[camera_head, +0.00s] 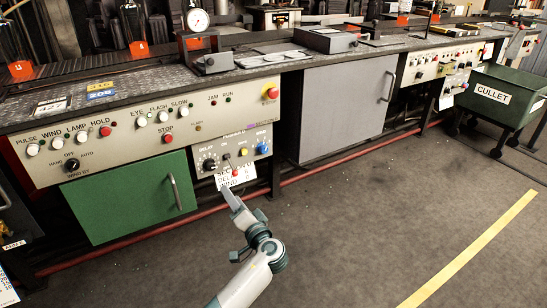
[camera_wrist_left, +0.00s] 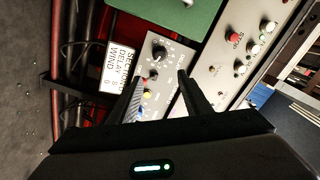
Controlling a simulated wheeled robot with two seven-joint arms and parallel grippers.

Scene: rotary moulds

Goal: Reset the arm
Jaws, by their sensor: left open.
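My left arm comes up from the bottom of the head view. Its gripper (camera_head: 233,198) is in front of the lower control box (camera_head: 232,148), close to the white note card (camera_head: 236,176). In the left wrist view the two dark fingers of this gripper (camera_wrist_left: 158,88) are spread apart, with nothing held between them. The box's black dial knob (camera_wrist_left: 159,53) and smaller knobs show beyond and between the fingers. I cannot tell whether a finger touches the box. My right gripper is in neither view.
The bench panel (camera_head: 110,132) carries several buttons. A green door (camera_head: 128,197) and a grey door (camera_head: 345,108) are below the bench. A red pipe (camera_head: 310,172) runs low along it. A green cullet cart (camera_head: 497,97) stands at right. The floor (camera_head: 370,220) in front is clear.

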